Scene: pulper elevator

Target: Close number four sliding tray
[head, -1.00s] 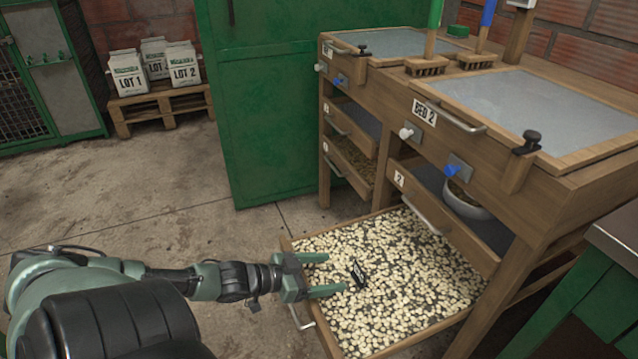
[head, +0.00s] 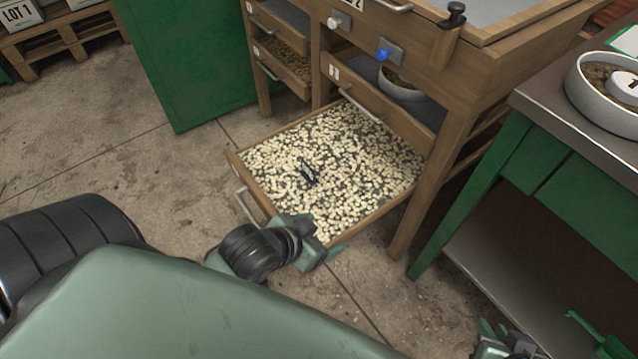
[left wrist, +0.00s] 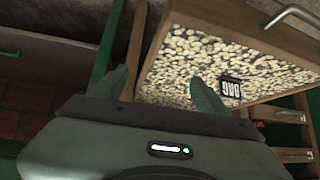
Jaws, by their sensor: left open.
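The lowest sliding tray (head: 249,187), full of pale beans, is pulled far out beneath the wooden drying bed. Its front handle (head: 245,206) faces left. The tray's number is not readable. My left gripper (head: 325,248) is at the tray's near front corner, partly hidden by its own wrist. In the left wrist view the left gripper (left wrist: 160,78) is open and empty, with the tray's wooden front (left wrist: 232,17) beyond it. My right gripper (head: 500,342) is partly cut off at the lower right.
A green-legged metal table (head: 560,105) stands on the right with a round pan (head: 607,95). A green cabinet (head: 185,60) is behind. Floor is clear left of the tray.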

